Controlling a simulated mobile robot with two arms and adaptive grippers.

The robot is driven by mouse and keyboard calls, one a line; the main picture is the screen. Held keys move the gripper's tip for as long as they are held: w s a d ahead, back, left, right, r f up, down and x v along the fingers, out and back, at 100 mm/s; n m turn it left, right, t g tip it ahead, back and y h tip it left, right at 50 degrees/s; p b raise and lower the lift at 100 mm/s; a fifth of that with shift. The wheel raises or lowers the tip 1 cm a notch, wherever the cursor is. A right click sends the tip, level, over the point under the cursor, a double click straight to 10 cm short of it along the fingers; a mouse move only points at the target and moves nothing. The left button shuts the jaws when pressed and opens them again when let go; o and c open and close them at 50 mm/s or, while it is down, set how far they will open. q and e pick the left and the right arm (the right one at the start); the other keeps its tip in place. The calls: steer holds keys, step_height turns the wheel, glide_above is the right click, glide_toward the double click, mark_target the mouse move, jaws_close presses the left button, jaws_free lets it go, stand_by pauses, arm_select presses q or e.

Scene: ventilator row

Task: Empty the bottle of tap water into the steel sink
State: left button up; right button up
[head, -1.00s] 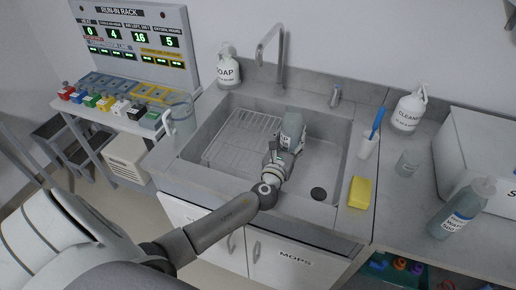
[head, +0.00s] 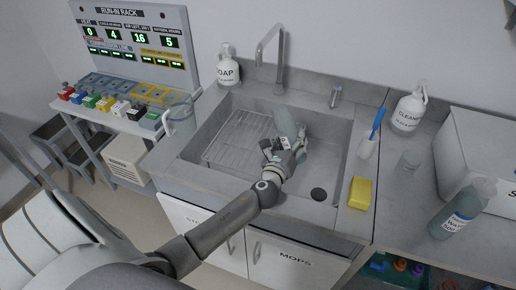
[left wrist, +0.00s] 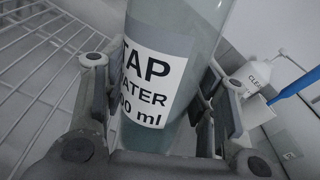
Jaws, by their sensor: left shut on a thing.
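The tap water bottle (head: 285,116), grey-green with a white label, is over the steel sink (head: 325,165). My left gripper (head: 272,147) is shut on it. My right gripper is not in view.
A wire rack (head: 238,137) fills the basin's left part, and a drain (head: 318,194) is at its right. The tap (head: 275,55) rises behind. A yellow sponge (head: 360,192), a brush cup (head: 367,148) and another labelled bottle (head: 462,208) stand right. A clear jug (head: 180,115) stands left.

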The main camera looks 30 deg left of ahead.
arm_select(q)
steer(key=shift+a+f+n, duration=0.1)
steer(key=shift+n, duration=1)
steer(key=shift+d+n+h, duration=0.2)
steer(key=shift+d+n, duration=0.1)
steer(key=shift+n, duration=0.4)
steer(key=shift+d+n+h, duration=0.2)
steer(key=shift+d+n, duration=0.1)
steer(key=shift+n, duration=0.4)
steer(key=shift+d+n+g, duration=0.3)
steer(key=shift+d+n, duration=0.1)
steer(key=shift+n, duration=0.5)
steer(key=shift+d+f+n+h+b, duration=0.15)
steer(key=shift+f+n+h+b, duration=0.15)
steer(key=shift+f+n+b, duration=0.3)
steer(key=shift+a+r+n, duration=0.25)
steer(key=shift+a+n, duration=0.25)
steer(key=shift+n, duration=0.4)
steer(key=shift+a+f+n+h, duration=0.1)
steer(key=shift+f+n+h, duration=0.4)
steer(key=shift+f+n, duration=0.15)
stand_by(1.3)
steer(key=shift+n, duration=0.25)
stand_by(0.9)
